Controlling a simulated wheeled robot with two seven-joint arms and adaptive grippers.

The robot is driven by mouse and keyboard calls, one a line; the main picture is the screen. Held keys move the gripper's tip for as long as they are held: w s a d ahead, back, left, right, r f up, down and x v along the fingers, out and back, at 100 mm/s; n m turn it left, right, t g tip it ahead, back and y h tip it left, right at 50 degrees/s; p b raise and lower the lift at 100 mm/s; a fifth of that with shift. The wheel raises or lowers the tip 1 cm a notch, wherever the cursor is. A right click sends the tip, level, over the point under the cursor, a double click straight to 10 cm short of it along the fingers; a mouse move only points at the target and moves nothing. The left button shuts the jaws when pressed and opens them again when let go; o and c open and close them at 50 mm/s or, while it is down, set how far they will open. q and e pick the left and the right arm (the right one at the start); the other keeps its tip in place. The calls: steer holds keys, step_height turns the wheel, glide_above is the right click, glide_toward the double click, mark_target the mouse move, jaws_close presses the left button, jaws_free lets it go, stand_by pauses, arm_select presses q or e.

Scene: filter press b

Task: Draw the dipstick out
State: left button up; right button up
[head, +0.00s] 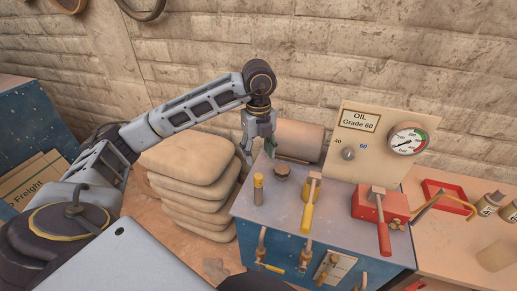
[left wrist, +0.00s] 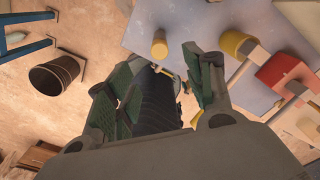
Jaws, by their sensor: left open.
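A short upright tan piece with a yellow top (head: 258,188), which looks like the dipstick's handle, stands at the left of the blue cabinet's grey top (head: 335,228). In the left wrist view, a tan cylinder (left wrist: 159,45) that seems to be the same piece lies just beyond the fingertips. My left gripper (head: 259,158) is open and empty, pointing down above the cabinet's back left corner. It is apart from the handle, behind it in the head view. Its green-padded fingers (left wrist: 168,60) show spread in the wrist view. My right gripper is out of view.
A dark round cap (head: 282,173) sits close behind the handle. A yellow-handled lever (head: 309,203) and a red box with a lever (head: 376,205) stand to the right. An oil panel with a gauge (head: 375,145) rises behind. Stacked sacks (head: 188,160) lie left.

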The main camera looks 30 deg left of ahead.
mark_target(258, 176)
arm_select(q)
steer(key=shift+f, duration=0.8)
step_height(258, 176, down, 10)
steer(key=shift+r+p, duration=0.15)
steer(key=shift+p, duration=0.4)
steer(key=shift+f, duration=0.85)
steer(key=c, duration=1.1)
steer(key=shift+r, duration=0.1)
steer(key=shift+c, duration=0.2)
